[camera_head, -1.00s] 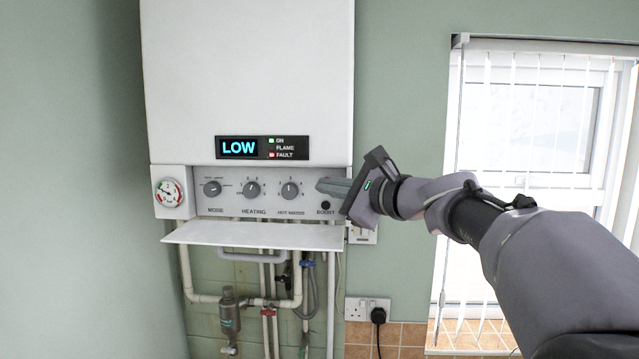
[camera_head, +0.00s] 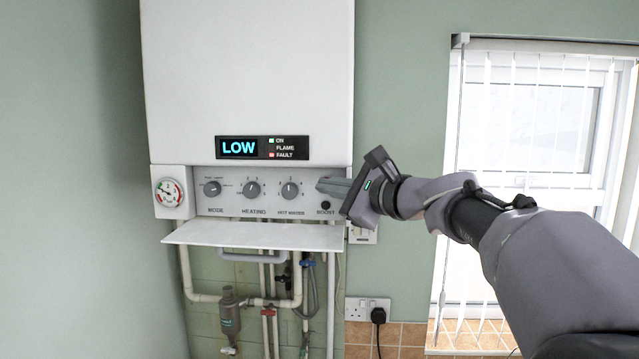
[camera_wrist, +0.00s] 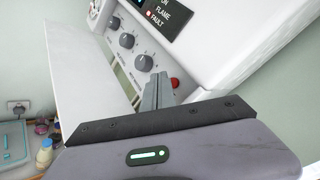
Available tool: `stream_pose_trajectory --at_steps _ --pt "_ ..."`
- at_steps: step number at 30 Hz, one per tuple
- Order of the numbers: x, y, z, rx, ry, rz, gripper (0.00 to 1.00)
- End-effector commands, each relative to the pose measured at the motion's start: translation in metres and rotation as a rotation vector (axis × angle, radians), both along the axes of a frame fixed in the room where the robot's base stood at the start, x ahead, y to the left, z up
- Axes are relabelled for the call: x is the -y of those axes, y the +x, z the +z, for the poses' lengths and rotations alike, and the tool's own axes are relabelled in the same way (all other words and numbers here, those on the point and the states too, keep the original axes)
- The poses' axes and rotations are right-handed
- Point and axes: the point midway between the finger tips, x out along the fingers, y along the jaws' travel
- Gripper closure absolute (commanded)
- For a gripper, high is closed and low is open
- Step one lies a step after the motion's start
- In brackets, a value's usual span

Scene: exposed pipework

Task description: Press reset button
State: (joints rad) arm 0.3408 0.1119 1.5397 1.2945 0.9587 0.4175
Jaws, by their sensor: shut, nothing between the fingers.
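A red button (camera_wrist: 175,83) shows on the boiler's control panel in the wrist view, just right of my fingertips. It carries no readable label, and in the head view my fingers hide that spot. In the wrist view the closed fingers of my gripper (camera_wrist: 160,78) point at the panel beside the red button. I cannot tell whether they touch the panel or button. The boiler display (camera_head: 238,148) reads LOW, and the FAULT light (camera_head: 271,155) is red.
The panel has MODE, HEATING and HOT WATER knobs (camera_head: 290,190) and a dark BOOST button (camera_head: 325,205). A pressure gauge (camera_head: 168,193) is at left. An open white flap (camera_head: 250,236) juts out below the panel, above pipes (camera_head: 268,325). A window with blinds (camera_head: 540,120) is at right.

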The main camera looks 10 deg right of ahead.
Motion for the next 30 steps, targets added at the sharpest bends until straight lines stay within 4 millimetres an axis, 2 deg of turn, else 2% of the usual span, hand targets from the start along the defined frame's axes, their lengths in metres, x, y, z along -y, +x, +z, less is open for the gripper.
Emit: stream_pose_trajectory --at_steps 8,30 --pt "0.003 0.008 0.000 0.000 0.000 0.000 1.00" --pt "0.004 0.013 0.000 -0.001 0.001 0.001 1.00"
